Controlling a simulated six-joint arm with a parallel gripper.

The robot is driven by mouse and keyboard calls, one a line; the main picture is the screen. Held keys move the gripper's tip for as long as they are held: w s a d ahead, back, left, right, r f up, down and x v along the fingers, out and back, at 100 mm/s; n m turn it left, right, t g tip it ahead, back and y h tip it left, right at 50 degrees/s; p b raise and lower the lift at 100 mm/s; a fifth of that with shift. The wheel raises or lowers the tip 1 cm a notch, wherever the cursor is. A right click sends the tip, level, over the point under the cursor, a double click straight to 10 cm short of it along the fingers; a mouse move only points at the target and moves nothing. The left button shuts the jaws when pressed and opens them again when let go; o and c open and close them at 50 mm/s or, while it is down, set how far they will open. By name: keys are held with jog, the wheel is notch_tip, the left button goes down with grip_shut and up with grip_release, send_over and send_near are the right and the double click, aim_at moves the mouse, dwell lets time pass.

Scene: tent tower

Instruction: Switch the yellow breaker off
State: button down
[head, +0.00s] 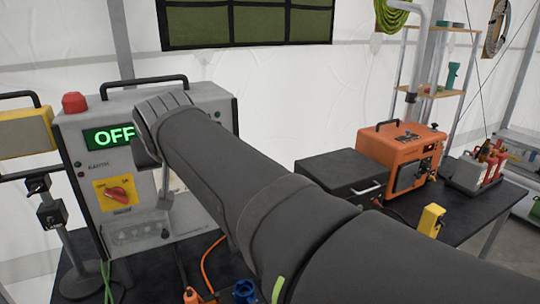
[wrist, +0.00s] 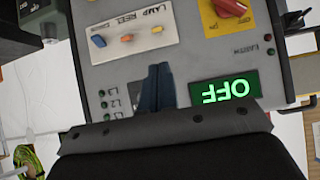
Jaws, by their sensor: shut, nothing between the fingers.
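The panel's green display reads OFF (wrist: 231,90), and the same display shows in the head view (head: 110,137). In the head view my arm hides the breakers.
A red rotary switch (head: 118,193) sits on a yellow plate, and a red button (head: 74,103) tops the panel box. A black case (head: 340,183) and an orange unit (head: 402,150) stand on the table at right. Cables lie in front of the panel.

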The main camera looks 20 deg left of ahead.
jog(key=x, duration=0.9)
jog(key=shift+s+d+f, duration=0.15)
jog(key=shift+f, duration=0.2)
dwell(0.7)
jog(key=shift+s+d+f, duration=0.2)
jog(key=shift+f, duration=0.2)
jog(key=shift+s+d+f, duration=0.15)
jog(key=shift+f, duration=0.25)
jog(key=shift+r, duration=0.15)
jog(key=shift+r, duration=0.65)
jog(key=shift+d, duration=0.1)
jog(key=s+d+f, duration=0.2)
jog(key=s+d, duration=0.4)
jog(key=s, duration=0.1)
jog(key=shift+d, duration=0.4)
